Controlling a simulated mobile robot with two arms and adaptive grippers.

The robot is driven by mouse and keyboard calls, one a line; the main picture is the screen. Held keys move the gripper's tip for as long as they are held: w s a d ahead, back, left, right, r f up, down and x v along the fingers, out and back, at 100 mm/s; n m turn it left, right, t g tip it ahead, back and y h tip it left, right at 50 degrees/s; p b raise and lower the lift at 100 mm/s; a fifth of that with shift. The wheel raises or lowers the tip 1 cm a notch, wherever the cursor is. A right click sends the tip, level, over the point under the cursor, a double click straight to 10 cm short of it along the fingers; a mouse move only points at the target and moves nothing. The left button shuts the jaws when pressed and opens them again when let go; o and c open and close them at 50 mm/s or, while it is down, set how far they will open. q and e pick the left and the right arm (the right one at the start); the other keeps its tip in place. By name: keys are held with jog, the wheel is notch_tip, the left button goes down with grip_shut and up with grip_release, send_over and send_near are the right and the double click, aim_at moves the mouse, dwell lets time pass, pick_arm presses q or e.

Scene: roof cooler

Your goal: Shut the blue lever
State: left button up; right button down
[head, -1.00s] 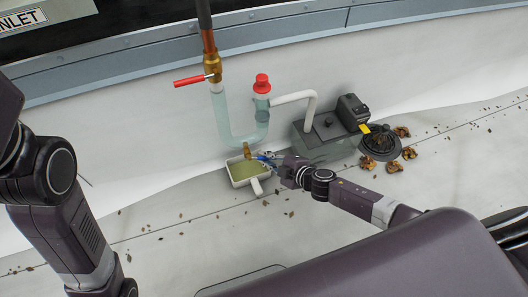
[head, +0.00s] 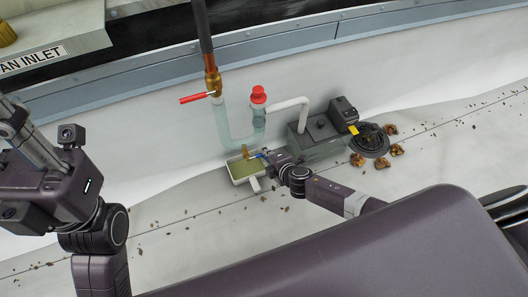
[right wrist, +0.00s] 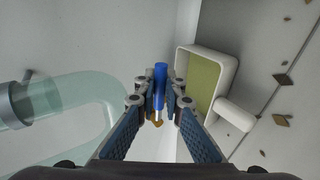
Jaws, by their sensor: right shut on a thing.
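The blue lever (right wrist: 160,76) shows between the fingertips of my right gripper (right wrist: 160,103) in the right wrist view. The gripper is shut on it. A bit of brass (right wrist: 157,121) shows at the lever's lower end. In the head view my right gripper (head: 268,156) is at the brass drain valve (head: 246,152) below the clear U-shaped trap (head: 236,140), and mostly hides the lever. My left arm is at the left edge of the head view; its fingertips are not clearly visible.
A white tray (head: 234,180) with greenish liquid sits under the valve. A red lever (head: 196,97) sticks out left from the copper pipe. A red cap (head: 258,94) tops the trap. A grey pump box (head: 318,142) stands to the right, with a round drain and brown leaves beyond.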

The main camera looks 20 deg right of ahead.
jog(key=shift+s+a, duration=0.1)
dwell(0.3)
jog(key=c, duration=2)
grip_release()
jog(key=v, duration=1.2)
